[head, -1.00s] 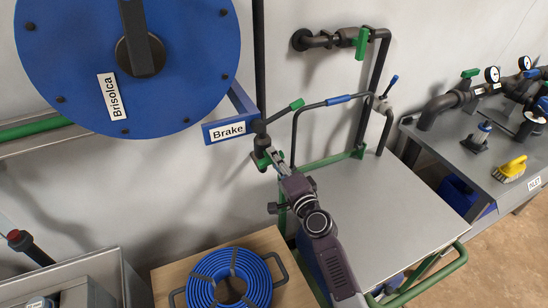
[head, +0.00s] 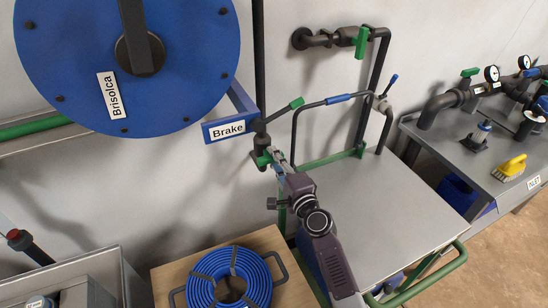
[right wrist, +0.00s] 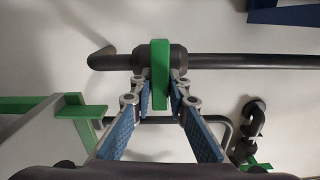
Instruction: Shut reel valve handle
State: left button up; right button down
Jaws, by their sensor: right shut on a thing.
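The reel valve handle is a green bar on a dark pipe, seen small in the head view (head: 263,159) below the Brake sign. In the right wrist view the green handle (right wrist: 160,72) crosses the dark valve body and pipe. My right gripper (right wrist: 160,85) has a finger on each side of the handle and is shut on its near end. In the head view my right gripper (head: 275,157) reaches up to the valve from below right; its fingertips partly hide the handle. My left gripper is not in view.
A blue Brisolca reel (head: 70,75) hangs at upper left. A metal-topped cart (head: 400,205) stands to the right. A coiled blue hose (head: 215,285) lies below.

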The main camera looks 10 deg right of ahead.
jog(key=c, duration=1.8)
grip_release()
jog(key=shift+d+f, duration=0.1)
jog(key=shift+c, duration=0.2)
jog(key=shift+s, duration=0.1)
jog(key=s+d, duration=0.2)
jog(key=s, duration=0.9)
jog(key=shift+s, duration=0.3)
jog(key=shift+d, duration=0.1)
